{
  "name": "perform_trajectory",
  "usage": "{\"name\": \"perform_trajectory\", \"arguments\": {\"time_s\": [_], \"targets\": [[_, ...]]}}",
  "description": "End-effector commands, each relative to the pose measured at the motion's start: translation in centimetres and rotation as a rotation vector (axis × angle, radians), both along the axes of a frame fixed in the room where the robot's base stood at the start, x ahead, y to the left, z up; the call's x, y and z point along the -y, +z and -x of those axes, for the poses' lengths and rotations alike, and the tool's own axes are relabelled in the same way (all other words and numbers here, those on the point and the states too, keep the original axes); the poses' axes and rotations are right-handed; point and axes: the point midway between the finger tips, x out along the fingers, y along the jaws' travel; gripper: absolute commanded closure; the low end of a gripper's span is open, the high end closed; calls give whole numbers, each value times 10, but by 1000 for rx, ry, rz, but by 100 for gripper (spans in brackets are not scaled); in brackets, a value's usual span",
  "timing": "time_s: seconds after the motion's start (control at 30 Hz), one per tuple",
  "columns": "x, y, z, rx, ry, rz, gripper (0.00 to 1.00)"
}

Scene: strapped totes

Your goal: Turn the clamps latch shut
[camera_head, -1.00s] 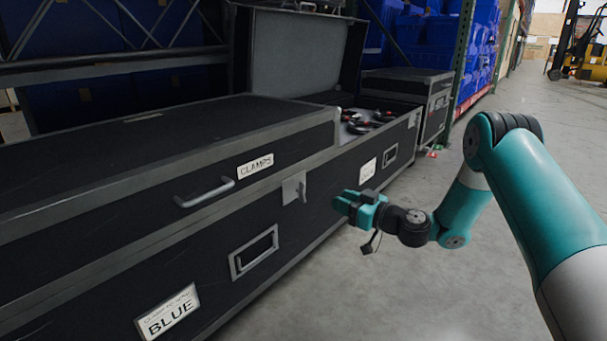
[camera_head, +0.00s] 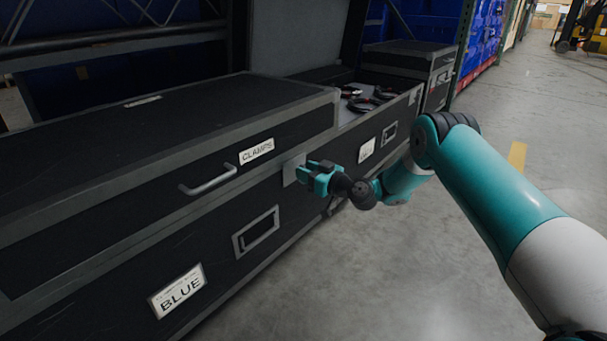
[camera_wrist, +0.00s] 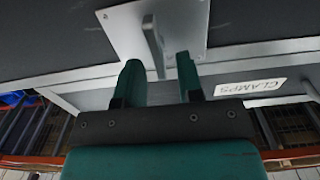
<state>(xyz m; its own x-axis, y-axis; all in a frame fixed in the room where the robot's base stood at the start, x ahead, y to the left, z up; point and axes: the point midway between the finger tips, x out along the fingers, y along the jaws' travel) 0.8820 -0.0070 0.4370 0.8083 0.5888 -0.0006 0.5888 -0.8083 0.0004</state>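The clamps case (camera_head: 257,150) is the near black case, with a lid marked CLAMPS that is down. Its latch shows in the wrist view as a grey plate (camera_wrist: 190,22) with a narrow lever (camera_wrist: 154,46) standing out from it. In the head view the latch plate (camera_head: 290,170) is partly hidden behind my gripper (camera_head: 309,172). In the wrist view my gripper (camera_wrist: 158,76) is open, with one teal finger on each side of the lever's end. I cannot tell whether either finger touches the lever.
A lid handle (camera_head: 209,181) and a recessed handle (camera_head: 256,232) are on the case front, above a BLUE label (camera_head: 177,290). An open case (camera_head: 372,98) with several tools lies beyond.

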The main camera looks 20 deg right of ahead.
Motion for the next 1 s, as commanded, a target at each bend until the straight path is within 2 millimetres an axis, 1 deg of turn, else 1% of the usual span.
{"name": "perform_trajectory", "arguments": {"time_s": [0.1,0.2,0.47,0.5,0.57,0.6,0.63,1.0], "targets": [[-7,-1,-9,2,1,0,66],[-9,0,-13,1,-1,0,66],[-9,1,-13,1,-1,-1,66],[-9,1,-13,1,-1,-1,75],[-9,1,-13,0,-2,-1,89],[-9,1,-13,1,-2,-1,98],[-9,1,-13,1,-2,-1,100],[-7,1,-13,-23,-3,-32,100]]}}
